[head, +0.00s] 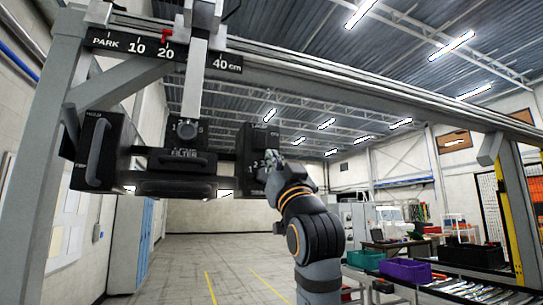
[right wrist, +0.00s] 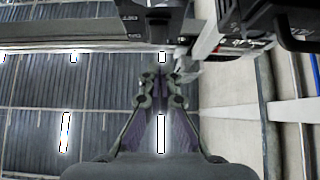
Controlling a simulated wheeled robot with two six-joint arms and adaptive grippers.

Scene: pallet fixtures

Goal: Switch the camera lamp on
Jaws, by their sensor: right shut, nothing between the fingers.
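The camera unit hangs from a grey vertical post on the overhead beam. It has several black boxes, and the middle one (head: 180,187) is marked FILTER. The right-hand black box (head: 257,137) has small white lettering and numerals by its lower part; a lamp switch cannot be made out. My right gripper (head: 270,168) is raised against or just in front of this box's lower right part, hiding some of it. Contact cannot be told. In the right wrist view its fingers (right wrist: 158,80) are together and empty, below a black housing (right wrist: 150,18). My left gripper is not in view.
The beam carries a black scale (head: 150,50) marked PARK to 40 cm, with a red pointer (head: 166,37) near 20. A black box with a grey handle (head: 97,152) is at left. Teal (head: 365,259) and purple (head: 405,270) bins stand lower right. The floor beyond is clear.

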